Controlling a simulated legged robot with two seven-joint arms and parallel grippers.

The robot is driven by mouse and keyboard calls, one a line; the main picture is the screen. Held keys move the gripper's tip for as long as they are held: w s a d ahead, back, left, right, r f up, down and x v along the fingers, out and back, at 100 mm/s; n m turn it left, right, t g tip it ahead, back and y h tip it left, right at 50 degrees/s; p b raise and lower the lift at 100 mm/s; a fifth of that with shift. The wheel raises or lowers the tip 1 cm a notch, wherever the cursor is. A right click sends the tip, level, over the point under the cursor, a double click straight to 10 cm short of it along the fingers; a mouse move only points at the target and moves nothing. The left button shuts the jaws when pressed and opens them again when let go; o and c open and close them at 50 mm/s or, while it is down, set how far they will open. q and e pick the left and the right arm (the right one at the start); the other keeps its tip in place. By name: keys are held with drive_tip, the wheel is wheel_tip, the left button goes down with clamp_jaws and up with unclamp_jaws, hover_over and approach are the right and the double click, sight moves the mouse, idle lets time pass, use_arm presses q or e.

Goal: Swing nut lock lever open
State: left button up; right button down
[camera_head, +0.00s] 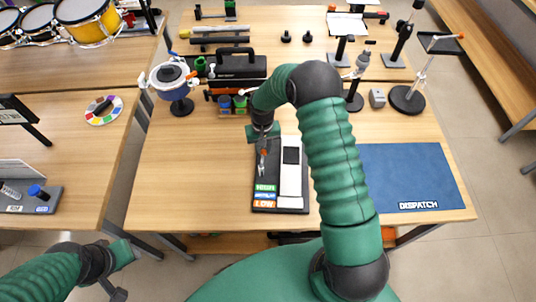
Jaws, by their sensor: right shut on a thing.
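A dark panel (262,204) lies on the middle table, with green, blue and orange labels at its near end and a white unit (291,178) along its right side. A small grey lever-like part with an orange piece (263,153) shows on the panel's left side. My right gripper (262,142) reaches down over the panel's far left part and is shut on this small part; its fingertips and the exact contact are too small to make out. My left gripper (122,272) is at the bottom left, open and empty, off the near side of the tables.
A pot-like vessel (173,82) on a stand is at the far left of the table. A black toolbox (238,70) stands beyond the panel. A blue dispatch mat (410,175) lies to the right, and dark stands (408,98) rise behind it. The table left of the panel is clear.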

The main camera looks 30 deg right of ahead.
drive_tip(key=shift+w+a+f, duration=0.1)
drive_tip(key=shift+w+a, duration=0.05)
drive_tip(key=shift+a, duration=0.25)
drive_tip(key=shift+w+a, duration=0.25)
drive_tip(key=shift+a, duration=0.3)
drive_tip(key=shift+w+a, duration=0.25)
drive_tip(key=shift+a, duration=0.3)
drive_tip(key=shift+a, duration=0.1)
drive_tip(key=shift+a, duration=1.15)
drive_tip(key=c, duration=1.3)
unclamp_jaws()
drive_tip(key=shift+o, duration=0.9)
drive_tip(key=shift+a, duration=0.1)
